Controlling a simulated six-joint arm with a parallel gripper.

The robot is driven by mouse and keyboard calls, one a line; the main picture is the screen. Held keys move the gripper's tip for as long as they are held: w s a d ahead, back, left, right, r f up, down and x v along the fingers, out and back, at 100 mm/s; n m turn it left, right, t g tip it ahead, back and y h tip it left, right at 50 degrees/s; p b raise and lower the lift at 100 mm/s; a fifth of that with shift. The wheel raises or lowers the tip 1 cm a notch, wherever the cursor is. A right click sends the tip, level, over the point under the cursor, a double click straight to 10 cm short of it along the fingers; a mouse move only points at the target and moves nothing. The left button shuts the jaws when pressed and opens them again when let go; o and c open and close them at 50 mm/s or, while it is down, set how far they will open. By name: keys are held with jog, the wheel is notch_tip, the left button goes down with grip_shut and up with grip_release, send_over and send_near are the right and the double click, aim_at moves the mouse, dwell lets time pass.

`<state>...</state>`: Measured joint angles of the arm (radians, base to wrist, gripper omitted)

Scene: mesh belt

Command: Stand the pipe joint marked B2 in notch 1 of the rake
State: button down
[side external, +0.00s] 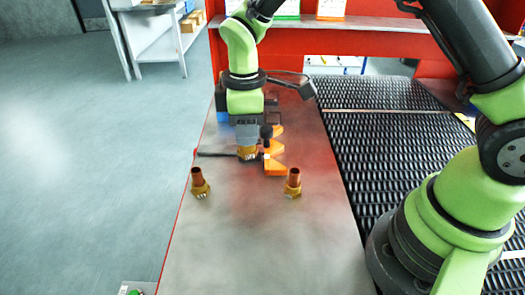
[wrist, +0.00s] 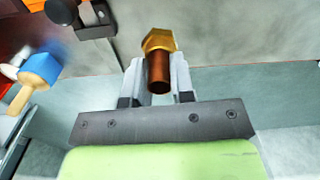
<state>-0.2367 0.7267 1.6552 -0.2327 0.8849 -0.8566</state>
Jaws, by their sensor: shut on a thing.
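My gripper (side external: 247,147) is shut on a pipe joint, a copper tube with a brass hex end. In the wrist view the held joint (wrist: 159,70) sits between the two fingers (wrist: 159,80), brass end away from the palm. The rake's notches are partly hidden by my gripper. Two more pipe joints stand upright nearer the camera, one at left (side external: 199,183) and one at right (side external: 293,183). No marks are readable.
A dark bar (side external: 215,154) lies left of my gripper. A blue object with a wooden handle (wrist: 38,72) shows at the left in the wrist view. The black mesh belt (side external: 395,140) runs along the right. The near part of the metal table (side external: 255,245) is clear.

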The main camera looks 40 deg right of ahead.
jog(key=w+d+m, duration=0.2)
jog(key=w+d, duration=0.1)
jog(key=d, duration=0.5)
jog(key=w+d+m, duration=0.1)
jog(key=w+d, duration=0.1)
jog(key=d, duration=0.7)
jog(key=shift+w+d+f, duration=0.1)
jog(key=shift+d+f, duration=0.05)
jog(key=shift+f, duration=4.65)
jog(key=shift+f, duration=0.15)
jog(key=c, duration=1)
grip_release()
